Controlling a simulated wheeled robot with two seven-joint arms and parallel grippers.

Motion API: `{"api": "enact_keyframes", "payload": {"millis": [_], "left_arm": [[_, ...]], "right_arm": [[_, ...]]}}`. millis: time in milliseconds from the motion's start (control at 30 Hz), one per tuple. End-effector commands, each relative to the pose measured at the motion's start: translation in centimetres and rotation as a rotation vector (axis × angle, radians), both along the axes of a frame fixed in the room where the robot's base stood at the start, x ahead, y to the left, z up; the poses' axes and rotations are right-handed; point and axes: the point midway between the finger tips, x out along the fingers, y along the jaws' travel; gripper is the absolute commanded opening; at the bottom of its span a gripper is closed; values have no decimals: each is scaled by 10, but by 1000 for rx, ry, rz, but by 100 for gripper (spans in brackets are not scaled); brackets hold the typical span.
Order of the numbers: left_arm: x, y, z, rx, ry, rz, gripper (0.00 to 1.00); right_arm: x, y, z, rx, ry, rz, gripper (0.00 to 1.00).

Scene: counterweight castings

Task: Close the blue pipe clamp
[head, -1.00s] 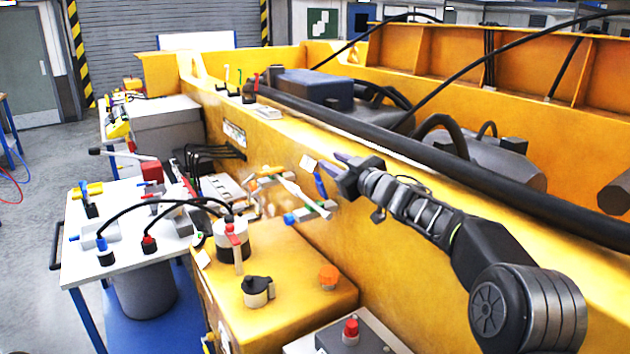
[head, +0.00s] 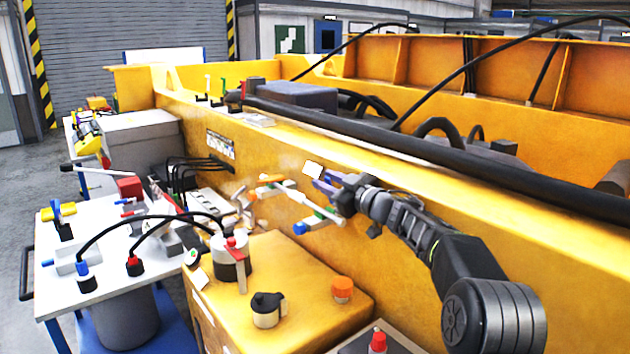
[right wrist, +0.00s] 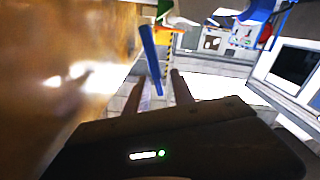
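The blue pipe clamp shows as a slim blue bar (right wrist: 150,52) in the right wrist view. Its lower end lies in line with the gap between my right gripper's fingers (right wrist: 157,92). I cannot tell whether they touch it. In the head view my right gripper (head: 322,181) is beside the yellow frame's side wall, just right of a group of pale bars with orange, green and blue ends (head: 297,196). Its fingers are apart. The clamp's body is hard to make out there. My left gripper is out of view.
A long yellow frame (head: 400,215) runs along the right, with a thick black hose (head: 400,147) on top. A yellow box (head: 320,310) with a black-capped pot (head: 266,310) and orange knob (head: 342,289) stands below. A white table (head: 105,290) with cabled fittings is at left.

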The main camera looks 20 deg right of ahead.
Motion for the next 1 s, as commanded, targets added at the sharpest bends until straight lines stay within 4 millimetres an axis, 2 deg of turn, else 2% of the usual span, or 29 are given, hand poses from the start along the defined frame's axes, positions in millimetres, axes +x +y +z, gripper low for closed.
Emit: {"api": "enact_keyframes", "payload": {"millis": [300,667,1000], "left_arm": [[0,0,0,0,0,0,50],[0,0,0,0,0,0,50],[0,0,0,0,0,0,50]], "right_arm": [[0,-1,0,1,0,0,30],[0,-1,0,1,0,0,0],[0,-1,0,1,0,0,0]]}}
